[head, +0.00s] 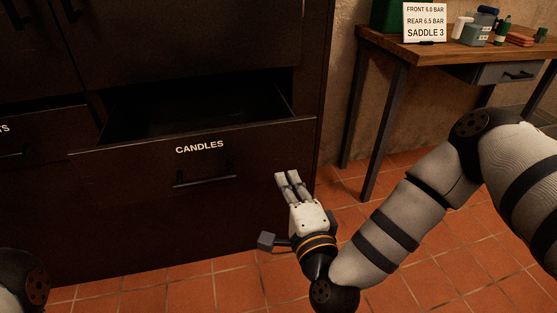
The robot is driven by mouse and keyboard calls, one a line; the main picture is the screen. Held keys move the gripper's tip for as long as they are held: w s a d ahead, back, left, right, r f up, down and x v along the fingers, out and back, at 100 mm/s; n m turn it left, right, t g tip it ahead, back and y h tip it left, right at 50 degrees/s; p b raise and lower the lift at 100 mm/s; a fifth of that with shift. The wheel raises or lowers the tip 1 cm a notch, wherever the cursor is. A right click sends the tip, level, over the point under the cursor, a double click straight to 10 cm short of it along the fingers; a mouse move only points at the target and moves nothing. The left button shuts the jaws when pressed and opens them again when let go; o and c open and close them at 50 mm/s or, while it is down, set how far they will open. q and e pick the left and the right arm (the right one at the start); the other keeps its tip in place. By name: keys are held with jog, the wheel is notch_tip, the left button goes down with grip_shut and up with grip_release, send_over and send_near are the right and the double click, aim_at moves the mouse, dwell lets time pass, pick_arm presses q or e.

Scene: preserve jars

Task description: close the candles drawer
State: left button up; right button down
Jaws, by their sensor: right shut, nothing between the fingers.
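The candles drawer (130,168) is in a dark cabinet at the left and centre of the head view. It is pulled out, and its dark inside shows behind the front; I see nothing in it. The front bears the white word CANDLES and a dark bar handle (204,178). My right gripper (287,177) is shut and empty, in front of the right part of the drawer front in the picture, to the right of the handle. I cannot tell whether it touches the front. My left gripper is not in view; only a bit of my left arm shows at the bottom left.
Another drawer (40,140) sits to the left, its label cut off. A wooden workbench (450,50) with a grey drawer (508,72), a sign (424,22) and several bottles stands at the back right. The tiled floor (190,290) is clear in front of the cabinet.

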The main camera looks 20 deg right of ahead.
aim_at(276, 152)
jog(key=w, duration=0.7)
jog(key=shift+w, duration=0.15)
